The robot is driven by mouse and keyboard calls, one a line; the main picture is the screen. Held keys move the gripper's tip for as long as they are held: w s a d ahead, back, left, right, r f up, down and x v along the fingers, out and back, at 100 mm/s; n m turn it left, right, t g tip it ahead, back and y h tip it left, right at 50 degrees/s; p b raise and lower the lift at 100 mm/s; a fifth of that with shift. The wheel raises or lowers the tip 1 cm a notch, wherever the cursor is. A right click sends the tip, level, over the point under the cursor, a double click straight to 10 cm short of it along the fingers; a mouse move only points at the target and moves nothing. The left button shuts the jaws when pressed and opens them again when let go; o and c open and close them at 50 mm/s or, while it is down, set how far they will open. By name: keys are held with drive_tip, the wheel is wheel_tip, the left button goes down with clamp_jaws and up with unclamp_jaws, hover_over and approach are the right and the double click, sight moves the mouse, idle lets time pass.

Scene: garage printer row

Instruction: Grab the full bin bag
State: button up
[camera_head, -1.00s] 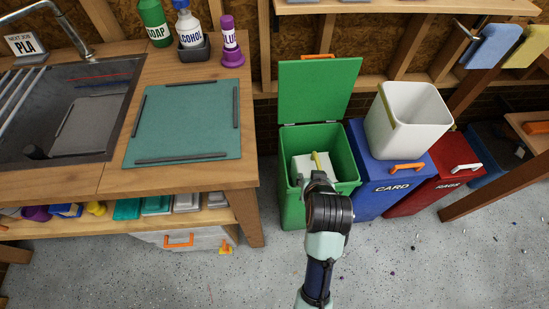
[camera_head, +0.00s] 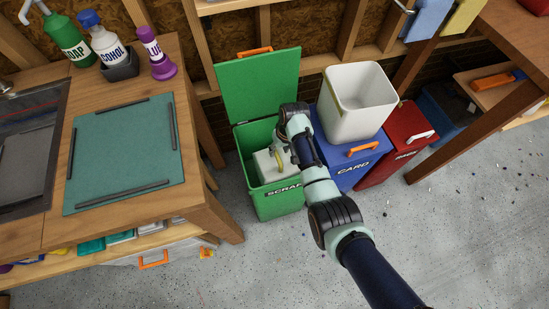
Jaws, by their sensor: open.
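The full bin bag (camera_head: 266,168) is a pale bag with a yellow tie (camera_head: 278,160) on top. It sits inside the green scrap bin (camera_head: 278,205), whose lid (camera_head: 258,85) stands open at the back. My gripper (camera_head: 280,143) is just above the bag, at its right side near the yellow tie. It is open, but my wrist and arm largely hide its fingers. I cannot tell whether it touches the tie. The right part of the bin's opening is hidden behind my arm.
A blue card bin (camera_head: 345,172) stands right of the green bin, with an empty white bin (camera_head: 358,105) on its lid. A red bin (camera_head: 395,155) is farther right. A wooden workbench (camera_head: 190,110) stands close on the left. The floor (camera_head: 270,265) in front is clear.

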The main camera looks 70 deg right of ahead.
sight(277, 154)
drive_tip(key=f+b, duration=0.4)
drive_tip(key=f, duration=0.1)
drive_tip(key=shift+w+a+f, duration=0.1)
drive_tip(key=shift+w+a, duration=0.1)
drive_tip(key=shift+w, duration=0.2)
clamp_jaws()
drive_tip(key=shift+r, duration=0.2)
